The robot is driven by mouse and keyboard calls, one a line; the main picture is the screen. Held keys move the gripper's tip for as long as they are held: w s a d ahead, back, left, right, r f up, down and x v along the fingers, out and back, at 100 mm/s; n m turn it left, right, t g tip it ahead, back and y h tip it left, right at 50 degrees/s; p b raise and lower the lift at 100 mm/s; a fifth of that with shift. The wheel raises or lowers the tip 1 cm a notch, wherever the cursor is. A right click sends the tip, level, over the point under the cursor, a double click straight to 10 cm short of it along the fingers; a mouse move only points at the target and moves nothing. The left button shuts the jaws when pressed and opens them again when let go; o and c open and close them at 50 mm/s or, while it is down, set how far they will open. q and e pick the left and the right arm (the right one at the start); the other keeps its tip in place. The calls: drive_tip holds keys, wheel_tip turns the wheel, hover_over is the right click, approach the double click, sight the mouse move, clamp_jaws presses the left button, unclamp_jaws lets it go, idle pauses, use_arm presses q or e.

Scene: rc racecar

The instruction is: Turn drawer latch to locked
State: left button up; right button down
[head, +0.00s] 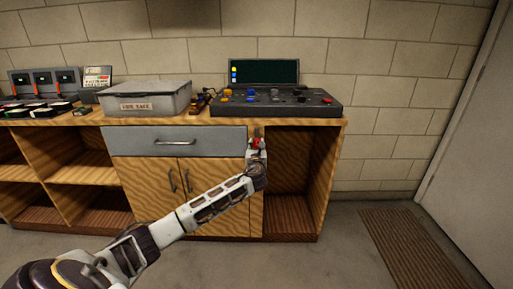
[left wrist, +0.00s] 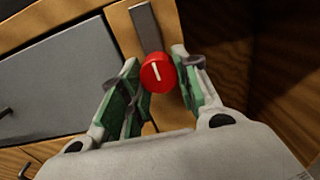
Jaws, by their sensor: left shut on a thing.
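The drawer latch is a round red knob (left wrist: 158,75) with a short white mark, on the wooden post right of the grey drawer (head: 135,141). In the left wrist view the mark stands nearly upright in the picture, and a grey strip (left wrist: 146,28) lies just above the knob. The drawer looks closed. My right gripper is not in view.
The wooden bench has cupboard doors (head: 170,185) below the drawer and an open bay (head: 292,185) to the right. On top stand a grey lidded box (head: 147,98) and a control console (head: 275,102) with a screen. A floor mat (head: 420,245) lies at the right.

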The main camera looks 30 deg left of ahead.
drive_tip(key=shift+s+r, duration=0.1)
use_arm(q)
drive_tip(key=n+p, duration=0.1)
drive_tip(key=n, duration=0.8)
drive_tip(key=n+p, duration=0.1)
drive_tip(key=n, duration=0.8)
drive_tip(key=shift+w+d+r, duration=0.1)
drive_tip(key=shift+d+r, duration=0.05)
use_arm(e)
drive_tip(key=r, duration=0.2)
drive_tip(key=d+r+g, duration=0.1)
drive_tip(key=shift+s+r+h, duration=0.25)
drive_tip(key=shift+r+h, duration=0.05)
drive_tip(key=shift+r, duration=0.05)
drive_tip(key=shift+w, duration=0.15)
